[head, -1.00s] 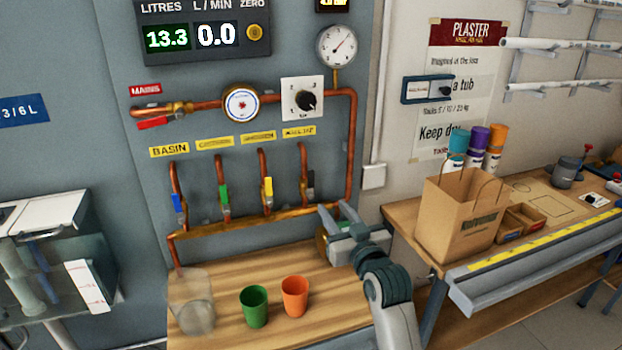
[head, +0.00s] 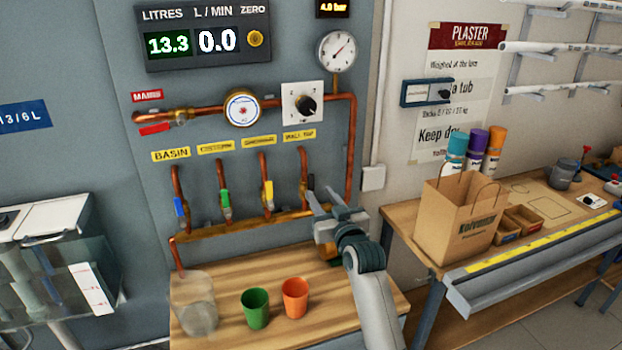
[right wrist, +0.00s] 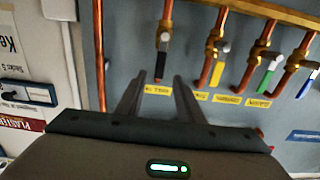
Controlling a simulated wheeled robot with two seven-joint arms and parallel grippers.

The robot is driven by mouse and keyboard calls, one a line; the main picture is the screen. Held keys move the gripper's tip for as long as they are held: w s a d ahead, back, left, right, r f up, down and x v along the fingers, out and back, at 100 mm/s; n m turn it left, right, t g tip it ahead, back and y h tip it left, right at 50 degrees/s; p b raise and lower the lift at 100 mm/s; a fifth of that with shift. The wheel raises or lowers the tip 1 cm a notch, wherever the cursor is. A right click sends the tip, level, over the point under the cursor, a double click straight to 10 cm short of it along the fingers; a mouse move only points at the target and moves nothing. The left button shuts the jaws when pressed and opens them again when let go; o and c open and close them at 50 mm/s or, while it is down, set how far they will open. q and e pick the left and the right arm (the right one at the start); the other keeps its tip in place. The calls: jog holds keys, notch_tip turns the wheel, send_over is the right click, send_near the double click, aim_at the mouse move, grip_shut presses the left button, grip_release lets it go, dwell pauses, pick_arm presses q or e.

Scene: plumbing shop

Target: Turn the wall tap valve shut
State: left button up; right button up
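The wall tap valve is the rightmost of several valves on the copper manifold, under the yellow "WALL TAP" label (head: 299,135). Its black lever (head: 308,183) lies roughly along its vertical pipe; it also shows in the right wrist view (right wrist: 161,66). My right gripper (head: 322,192) is just in front of and slightly right of this valve in the head view. In the right wrist view its fingers (right wrist: 159,80) are spread and empty, with the lever appearing ahead between the tips. Contact cannot be told. My left gripper is not in view.
Valves with blue (head: 180,206), green (head: 224,198) and yellow (head: 269,193) levers stand to the left. A clear jug (head: 194,303), green cup (head: 255,308) and orange cup (head: 295,297) stand on the bench below. The meter (head: 204,38) reads 13.3 litres and 0.0 L/min.

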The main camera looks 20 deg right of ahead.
aim_at(311, 182)
jog(key=shift+w+a+p, duration=0.15)
jog(key=shift+w+p, duration=0.85)
jog(key=shift+w, duration=3.3)
grip_shut()
